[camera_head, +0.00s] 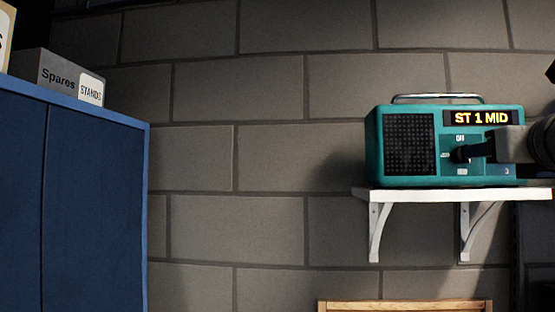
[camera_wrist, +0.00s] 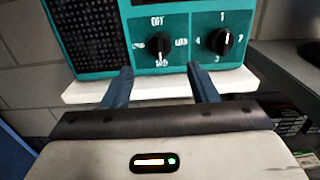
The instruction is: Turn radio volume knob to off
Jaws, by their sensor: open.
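The teal radio (camera_head: 408,178) stands on a white wall shelf, and its lit display (camera_head: 480,118) reads "ST 1 MID". In the wrist view the black volume knob (camera_wrist: 160,43) has OFF above it and other labels at its left, right and below. Its light pointer mark appears to point down, away from OFF. My gripper (camera_wrist: 159,69) is open, its two fingertips spread below and to either side of this knob, with nothing between them. In the head view my gripper (camera_head: 463,154) is in front of the radio and hides the knobs.
A second knob (camera_wrist: 221,41), numbered 1 to 4, sits close to the right of the volume knob. The white shelf (camera_head: 440,194) lies just below the radio.

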